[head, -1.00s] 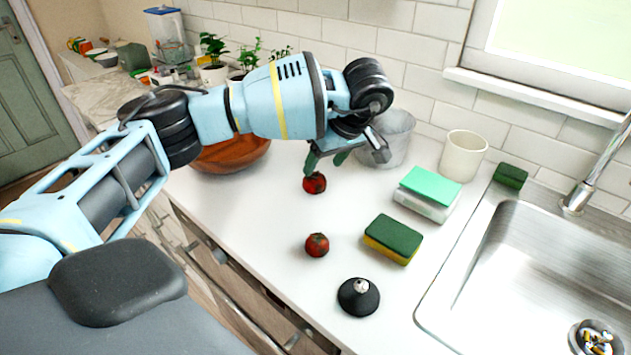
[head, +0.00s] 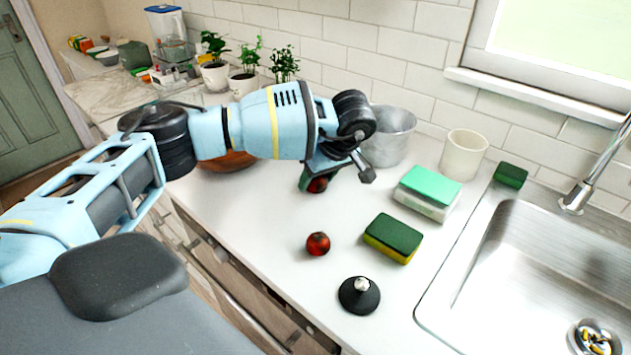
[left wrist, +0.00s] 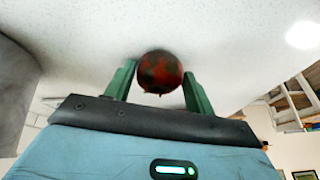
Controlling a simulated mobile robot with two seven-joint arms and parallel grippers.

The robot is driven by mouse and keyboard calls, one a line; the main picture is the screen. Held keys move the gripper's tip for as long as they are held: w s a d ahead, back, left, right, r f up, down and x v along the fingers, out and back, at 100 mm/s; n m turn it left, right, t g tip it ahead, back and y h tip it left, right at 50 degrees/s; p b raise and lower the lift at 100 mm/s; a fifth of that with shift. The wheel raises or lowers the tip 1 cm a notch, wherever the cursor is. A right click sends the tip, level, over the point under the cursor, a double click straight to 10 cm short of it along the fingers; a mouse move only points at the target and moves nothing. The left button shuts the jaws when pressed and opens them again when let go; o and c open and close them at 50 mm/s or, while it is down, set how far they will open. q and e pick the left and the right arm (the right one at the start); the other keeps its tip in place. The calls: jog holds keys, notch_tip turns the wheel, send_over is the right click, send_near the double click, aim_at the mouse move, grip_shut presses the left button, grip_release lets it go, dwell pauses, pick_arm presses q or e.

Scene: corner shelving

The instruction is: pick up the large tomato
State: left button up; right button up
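A red tomato (head: 318,185) rests on the white counter under my left gripper (head: 316,180), partly hidden by it. A second red tomato (head: 318,244) lies nearer on the counter. The far one looks as wide despite being farther off, so it seems the larger. In the left wrist view the dark red tomato (left wrist: 160,72) sits between the green fingertips of my left gripper (left wrist: 159,80). The fingers are apart, with narrow gaps on both sides, so the gripper looks open around it. My right gripper is not in view.
A grey metal pot (head: 390,138) stands close behind the gripper, and a brown bowl (head: 228,160) sits partly behind the arm. A boxed sponge (head: 425,200), a green-yellow sponge (head: 393,238) and a black stopper (head: 359,295) lie to the right. The sink (head: 520,270) is at far right.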

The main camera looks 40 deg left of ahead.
pick_arm(q)
jog(key=c, duration=0.6)
jog(key=shift+o, duration=0.2)
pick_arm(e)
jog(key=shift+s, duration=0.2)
pick_arm(q)
jog(key=shift+r, duration=0.15)
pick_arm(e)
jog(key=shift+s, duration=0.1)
pick_arm(q)
jog(key=shift+r, duration=0.45)
notch_tip(320, 180, up, 2)
jog(key=shift+r, duration=0.2)
jog(key=s, duration=0.4)
jog(key=s+d+r, duration=0.1)
jog(key=s, duration=0.4)
jog(key=s+d, duration=0.1)
jog(key=s, duration=0.4)
jog(key=shift+s+d+r, duration=0.2)
jog(key=shift+s, duration=0.05)
jog(key=shift+s+d, duration=0.1)
jog(key=shift+s, duration=0.55)
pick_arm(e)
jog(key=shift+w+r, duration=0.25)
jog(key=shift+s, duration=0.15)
